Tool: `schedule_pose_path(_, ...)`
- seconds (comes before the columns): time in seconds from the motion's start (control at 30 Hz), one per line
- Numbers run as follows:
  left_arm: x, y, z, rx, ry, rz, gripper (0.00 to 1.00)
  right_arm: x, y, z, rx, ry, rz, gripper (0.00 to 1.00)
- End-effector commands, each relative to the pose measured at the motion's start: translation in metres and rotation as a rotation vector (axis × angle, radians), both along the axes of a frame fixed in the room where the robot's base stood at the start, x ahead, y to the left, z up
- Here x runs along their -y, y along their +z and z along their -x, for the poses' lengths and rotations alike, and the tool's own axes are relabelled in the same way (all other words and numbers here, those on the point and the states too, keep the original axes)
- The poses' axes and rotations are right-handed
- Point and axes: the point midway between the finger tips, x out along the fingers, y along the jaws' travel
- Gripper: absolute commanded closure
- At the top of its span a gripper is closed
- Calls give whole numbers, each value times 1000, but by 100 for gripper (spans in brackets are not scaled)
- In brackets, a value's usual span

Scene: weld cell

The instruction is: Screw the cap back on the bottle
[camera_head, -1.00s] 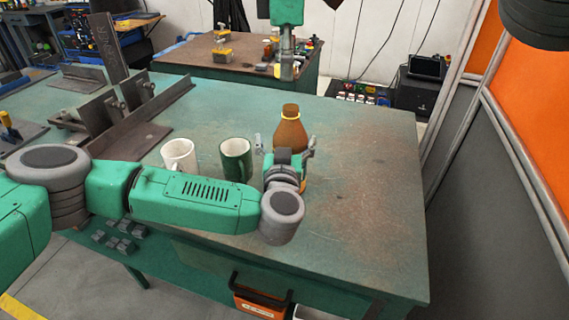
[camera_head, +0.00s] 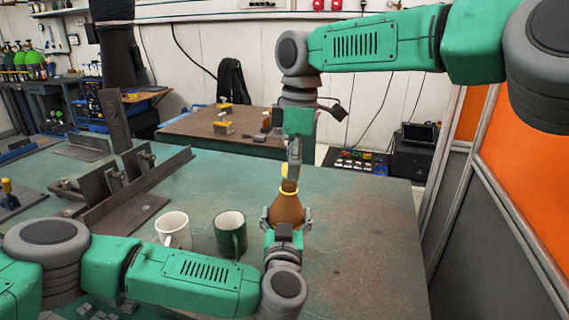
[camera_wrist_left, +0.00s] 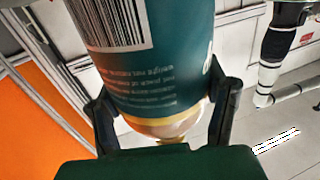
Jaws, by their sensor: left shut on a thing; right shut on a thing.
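A brown bottle (camera_head: 287,208) with a yellow ring round its neck stands upright over the green table, right of two mugs. My left gripper (camera_head: 287,217) is shut on its body from the near side. The left wrist view shows the bottle's teal label (camera_wrist_left: 150,60) with a barcode, between the two dark fingers (camera_wrist_left: 165,125). My right gripper (camera_head: 291,172) points down from above, just over the bottle's brown neck top (camera_head: 289,186). It is shut on a small yellow piece, seemingly the cap (camera_head: 284,169). Whether the cap touches the neck is hard to tell.
A white mug (camera_head: 174,230) and a green mug (camera_head: 230,234) stand close left of the bottle. Steel angle fixtures (camera_head: 125,180) lie farther left on the table (camera_head: 365,230). The table's right side is clear. An orange and grey partition (camera_head: 520,170) stands at the right.

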Motion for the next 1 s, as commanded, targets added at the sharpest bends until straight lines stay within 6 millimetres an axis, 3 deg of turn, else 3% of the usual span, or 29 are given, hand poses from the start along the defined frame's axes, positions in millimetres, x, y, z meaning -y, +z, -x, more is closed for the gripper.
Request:
schedule_pose_path(0.37,-6,-2,0,-2,-2,6,85,-8,0,1,0,0,8,77)
schedule_pose_path(0.73,-2,-2,0,-3,-1,1,85,-3,-17,0,-1,2,5,77)
schedule_pose_path(1.0,-3,-2,1,-3,-2,4,85,-5,-19,1,-1,2,7,77)
